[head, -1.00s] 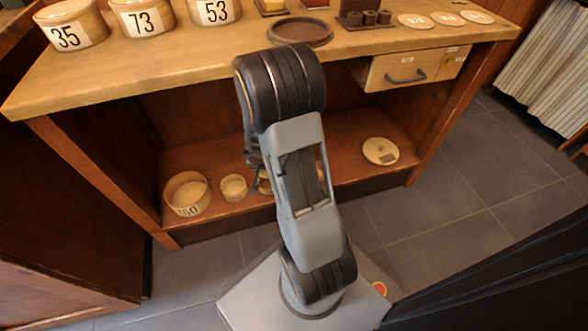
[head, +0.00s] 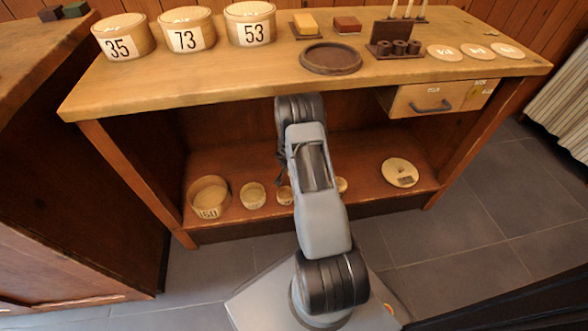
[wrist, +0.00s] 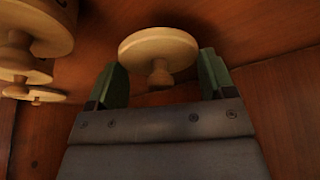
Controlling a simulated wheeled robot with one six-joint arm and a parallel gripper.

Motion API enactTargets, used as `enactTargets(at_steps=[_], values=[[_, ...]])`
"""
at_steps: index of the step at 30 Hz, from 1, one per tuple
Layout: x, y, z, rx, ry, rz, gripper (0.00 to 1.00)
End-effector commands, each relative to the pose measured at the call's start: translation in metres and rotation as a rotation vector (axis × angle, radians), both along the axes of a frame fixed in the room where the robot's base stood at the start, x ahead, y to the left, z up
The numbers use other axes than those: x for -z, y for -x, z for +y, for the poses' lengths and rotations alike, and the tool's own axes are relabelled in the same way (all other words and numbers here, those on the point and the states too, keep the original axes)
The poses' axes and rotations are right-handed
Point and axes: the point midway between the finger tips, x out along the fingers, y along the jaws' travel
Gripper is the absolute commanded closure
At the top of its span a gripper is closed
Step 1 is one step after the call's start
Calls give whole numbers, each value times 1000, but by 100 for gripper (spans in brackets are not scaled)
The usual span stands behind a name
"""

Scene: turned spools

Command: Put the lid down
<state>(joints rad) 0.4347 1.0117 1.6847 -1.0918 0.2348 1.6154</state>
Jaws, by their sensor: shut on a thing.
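In the wrist view, my gripper (wrist: 163,84) has its two green fingers on either side of a pale round wooden lid (wrist: 158,47). The fingers are shut on the lid's rim, and its turned knob points toward the camera side, between the fingers. In the head view, my gripper and the held lid are hidden behind my arm, at the open front of the counter's lower shelf.
Turned wooden pieces (wrist: 38,28) fill the upper left of the wrist view. The lower shelf (head: 310,210) bears a tub marked 150 (head: 209,197), smaller tubs (head: 253,195) and a pale disc (head: 399,172). Numbered boxes (head: 186,28) and a dark round tray (head: 331,58) stand on the counter.

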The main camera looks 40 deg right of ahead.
Motion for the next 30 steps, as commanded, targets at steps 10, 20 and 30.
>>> enactTargets(at_steps=[10, 20, 30], values=[[11, -8, -5, 0, -1, 1, 46], [44, -9, -5, 0, 0, -1, 46], [46, -9, -5, 0, 0, -1, 46]])
